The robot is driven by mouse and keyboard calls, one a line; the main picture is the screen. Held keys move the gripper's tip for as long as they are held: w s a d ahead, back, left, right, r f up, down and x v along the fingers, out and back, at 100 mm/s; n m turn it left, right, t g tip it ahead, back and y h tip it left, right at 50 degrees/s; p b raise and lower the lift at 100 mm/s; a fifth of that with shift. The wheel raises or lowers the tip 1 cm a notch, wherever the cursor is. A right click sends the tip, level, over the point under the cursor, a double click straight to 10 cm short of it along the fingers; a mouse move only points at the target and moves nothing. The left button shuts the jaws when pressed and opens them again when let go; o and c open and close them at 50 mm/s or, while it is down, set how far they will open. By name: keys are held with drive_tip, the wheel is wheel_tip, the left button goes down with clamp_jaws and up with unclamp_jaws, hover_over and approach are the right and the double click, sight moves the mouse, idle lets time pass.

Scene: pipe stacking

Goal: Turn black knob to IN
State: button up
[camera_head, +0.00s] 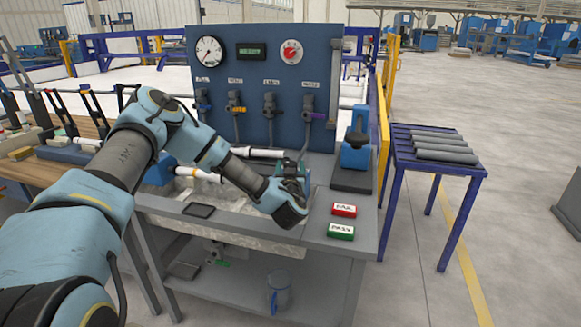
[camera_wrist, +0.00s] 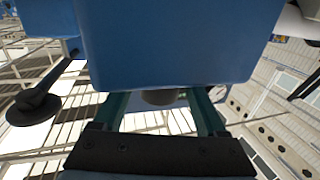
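The blue test panel (camera_head: 262,85) stands behind the bench with a row of valves under small labels. One valve handle (camera_head: 270,97) looks dark or black; others are yellow and purple, and the labels are too small to read. My gripper (camera_head: 291,172) is low over the right end of the sink, in front of the panel. In the wrist view my gripper (camera_wrist: 160,112) has its two fingers apart. A dark round knob-like part (camera_wrist: 160,97) lies between them under a large blue block (camera_wrist: 175,40). I cannot tell contact. A black crank lever (camera_wrist: 35,105) is at the left.
A blue clamp (camera_head: 355,150) stands on the bench at right. The red FAIL button (camera_head: 344,210) and green PASS button (camera_head: 341,231) are on the bench front. A blue rack table (camera_head: 437,165) with grey pipes stands farther right. A white pipe (camera_head: 258,152) lies behind my wrist.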

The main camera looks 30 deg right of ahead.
clamp_jaws()
idle(0.4)
